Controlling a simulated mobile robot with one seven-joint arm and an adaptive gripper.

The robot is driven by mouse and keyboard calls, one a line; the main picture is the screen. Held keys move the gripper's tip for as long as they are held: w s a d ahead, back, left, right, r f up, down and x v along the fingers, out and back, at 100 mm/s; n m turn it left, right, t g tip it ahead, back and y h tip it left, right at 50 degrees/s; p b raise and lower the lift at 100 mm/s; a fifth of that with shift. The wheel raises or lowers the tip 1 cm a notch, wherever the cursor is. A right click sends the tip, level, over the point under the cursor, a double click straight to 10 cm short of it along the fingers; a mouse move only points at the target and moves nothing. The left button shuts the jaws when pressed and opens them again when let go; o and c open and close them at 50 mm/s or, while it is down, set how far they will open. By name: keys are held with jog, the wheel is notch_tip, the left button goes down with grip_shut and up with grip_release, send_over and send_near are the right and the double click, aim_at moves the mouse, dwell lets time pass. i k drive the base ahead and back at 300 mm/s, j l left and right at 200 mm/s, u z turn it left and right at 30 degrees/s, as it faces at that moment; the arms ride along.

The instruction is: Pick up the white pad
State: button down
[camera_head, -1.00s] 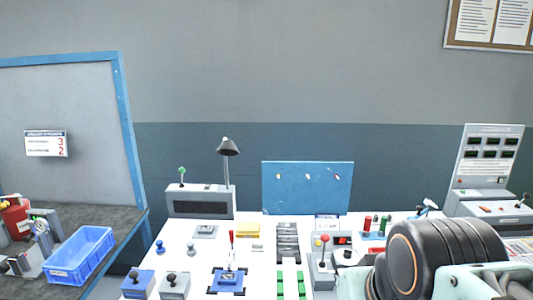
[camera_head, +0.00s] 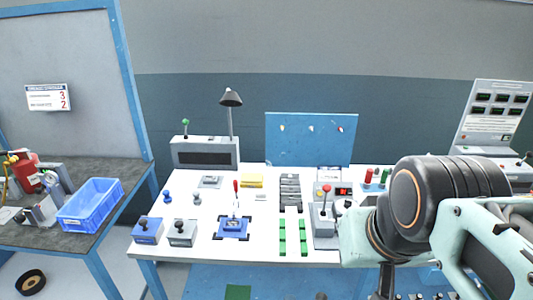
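I cannot make out a thing that is surely the white pad; the white bench top (camera_head: 185,248) makes a white object hard to pick out. A small pale flat piece (camera_head: 260,197) lies near the yellow block, but I cannot tell if it is a pad. My arm comes in from the right. A dark part below it at the bottom edge, seemingly my gripper (camera_head: 387,286), is cut off by the frame. Its fingertips do not show, nor whether it holds anything.
A blue bin (camera_head: 90,205) stands on the left table.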

aim_at(261, 195)
jog(key=i+j, duration=0.65)
jog(key=j, duration=0.15)
